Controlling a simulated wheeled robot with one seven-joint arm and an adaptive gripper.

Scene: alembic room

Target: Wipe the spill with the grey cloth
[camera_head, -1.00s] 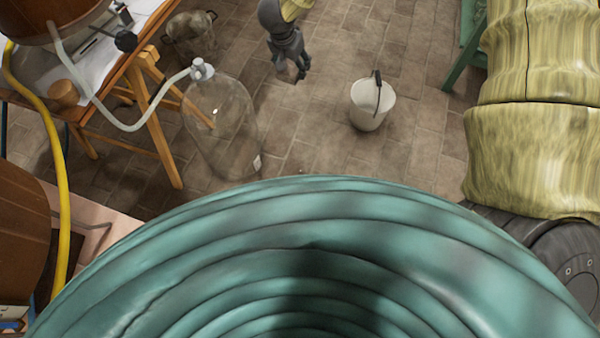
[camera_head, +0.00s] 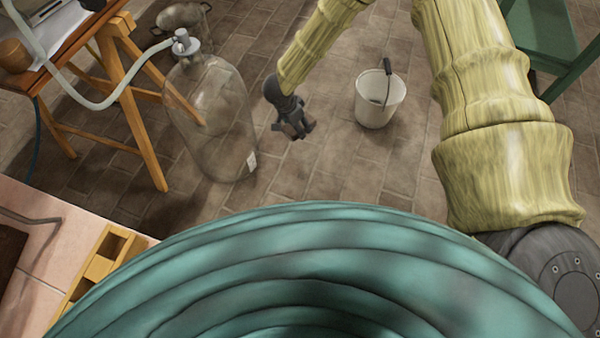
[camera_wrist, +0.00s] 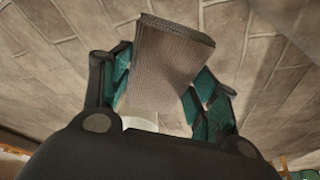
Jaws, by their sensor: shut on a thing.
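My gripper (camera_head: 300,132) hangs above the tiled floor, between the big glass bottle and the white bucket. In the wrist view my gripper (camera_wrist: 160,85) has its two teal-padded fingers closed on a folded, ribbed grey-brown cloth (camera_wrist: 168,60). The cloth sticks out past the fingertips and is clear of other things as far as I can see. In the head view I cannot make out the cloth at the gripper. I cannot pick out the spill in either view.
The glass bottle (camera_head: 212,125) with a hose stands left of my gripper. The white bucket (camera_head: 380,100) stands to its right. A wooden trestle table (camera_head: 125,30) is at the upper left, a green stand (camera_head: 550,40) at the upper right. Floor between bottle and bucket is open.

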